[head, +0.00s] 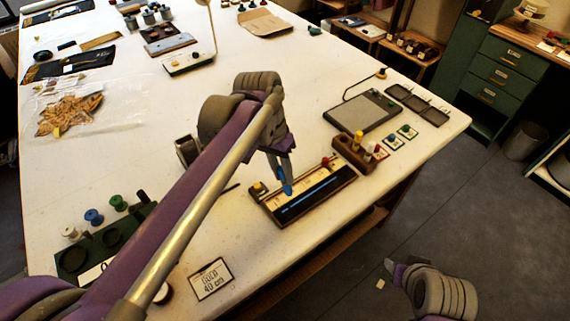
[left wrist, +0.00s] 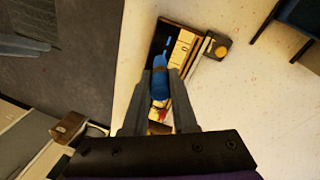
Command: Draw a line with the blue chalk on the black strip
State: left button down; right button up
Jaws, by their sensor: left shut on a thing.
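The blue chalk (head: 286,188) is held in my left gripper (head: 281,174), which is shut on it. The chalk also shows between the fingers in the left wrist view (left wrist: 159,84). It points down at the board with the black strip (head: 318,193), near the strip's back edge. I cannot tell whether its tip touches. A bright blue line (head: 303,198) runs lengthwise along much of the strip. The board is partly hidden by the fingers in the left wrist view (left wrist: 188,46). My right gripper (head: 390,265) is off the table's front side; its finger opening is unclear.
A wooden holder with coloured pieces (head: 352,152) stands at the board's right end. A small block (head: 258,190) is at its left end. A paper card (head: 211,279) and a green spool rack (head: 105,240) are to the left.

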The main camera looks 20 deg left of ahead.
aim_at(284, 187)
pick_arm(q)
jog(key=shift+s+f+b, duration=0.15)
jog(key=shift+f+b, duration=0.15)
jog(key=shift+f, duration=0.45)
jog(key=shift+b+x, duration=0.4)
jog(key=shift+x, duration=0.5)
jog(key=shift+a+f+b, duration=0.2)
jog(key=shift+f+b, duration=0.25)
jog(key=shift+f, duration=0.55)
pick_arm(e)
jog(key=f, duration=0.1)
jog(key=s+f, duration=0.2)
jog(key=f, duration=0.1)
pick_arm(q)
jog(key=shift+w, duration=0.2)
pick_arm(e)
jog(key=shift+w+r, duration=0.1)
pick_arm(q)
jog(key=shift+f+b, duration=0.4)
jog(key=shift+f, duration=0.3)
pick_arm(e)
jog(key=shift+s+f, duration=0.2)
jog(key=shift+f, duration=0.35)
pick_arm(q)
jog(key=shift+d+r, duration=0.1)
pick_arm(e)
jog(key=shift+r, duration=0.1)
